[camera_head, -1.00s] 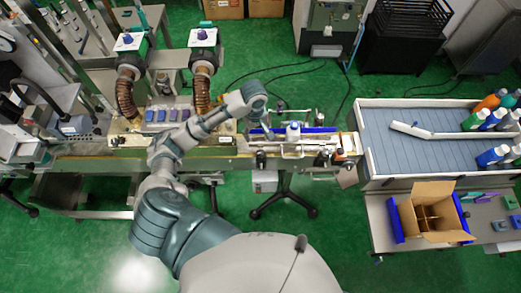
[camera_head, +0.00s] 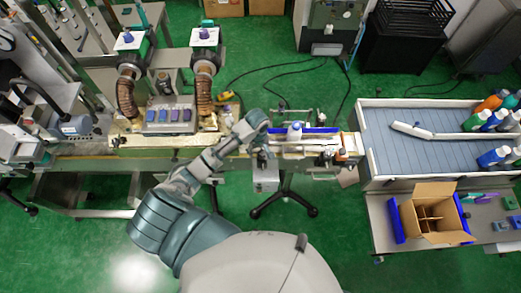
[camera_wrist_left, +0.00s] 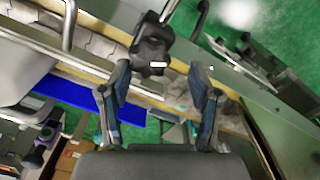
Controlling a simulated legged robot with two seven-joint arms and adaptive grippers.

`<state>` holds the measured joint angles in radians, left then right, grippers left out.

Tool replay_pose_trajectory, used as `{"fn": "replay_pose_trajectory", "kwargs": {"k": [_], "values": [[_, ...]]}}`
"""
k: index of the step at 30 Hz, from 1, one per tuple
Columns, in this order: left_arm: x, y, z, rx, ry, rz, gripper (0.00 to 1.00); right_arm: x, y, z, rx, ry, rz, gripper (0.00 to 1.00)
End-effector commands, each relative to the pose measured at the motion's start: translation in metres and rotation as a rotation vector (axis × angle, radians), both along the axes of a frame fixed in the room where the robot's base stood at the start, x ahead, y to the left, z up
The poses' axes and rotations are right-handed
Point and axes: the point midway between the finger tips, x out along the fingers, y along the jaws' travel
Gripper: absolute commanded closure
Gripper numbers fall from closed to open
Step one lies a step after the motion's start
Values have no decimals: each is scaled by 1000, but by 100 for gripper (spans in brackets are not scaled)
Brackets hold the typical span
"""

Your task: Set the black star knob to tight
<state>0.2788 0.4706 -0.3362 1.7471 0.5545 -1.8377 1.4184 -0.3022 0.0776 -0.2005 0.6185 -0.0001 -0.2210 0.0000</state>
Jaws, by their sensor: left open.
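The black star knob (camera_wrist_left: 152,46) shows in the left wrist view, just beyond my fingertips and above the middle of the picture. A small white mark sits on its lower face. My left gripper (camera_wrist_left: 161,78) is open, its two fingers apart with the knob lying ahead of the gap. No contact with the knob shows. In the head view my left arm reaches over the conveyor line, and its wrist bends down at the line's front edge. The knob is too small or hidden to make out there. My right gripper is in neither view.
A metal rod (camera_wrist_left: 170,9) rises beside the knob. A blue strip (camera_wrist_left: 72,118) runs along the conveyor. A white bottle (camera_head: 295,131) stands on the line. An open cardboard box (camera_head: 433,235) and a grey tray with bottles (camera_head: 400,150) are at the right.

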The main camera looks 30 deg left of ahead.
Motion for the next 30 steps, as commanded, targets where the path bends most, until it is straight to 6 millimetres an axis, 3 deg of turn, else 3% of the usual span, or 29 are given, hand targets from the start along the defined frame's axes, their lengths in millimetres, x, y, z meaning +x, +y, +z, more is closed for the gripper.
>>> {"fn": "replay_pose_trajectory", "kwargs": {"k": [1,5,9,15,18,30], "values": [[0,-5,1,1,-2,-2,37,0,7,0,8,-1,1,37],[0,-14,4,10,0,-3,70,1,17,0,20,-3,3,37],[-2,-23,5,16,4,-6,100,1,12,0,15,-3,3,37],[-5,-25,6,6,1,-12,97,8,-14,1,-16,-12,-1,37],[-3,-23,6,2,-3,-11,97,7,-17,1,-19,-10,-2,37],[3,-11,5,1,-9,-5,97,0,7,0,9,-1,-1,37]]}}
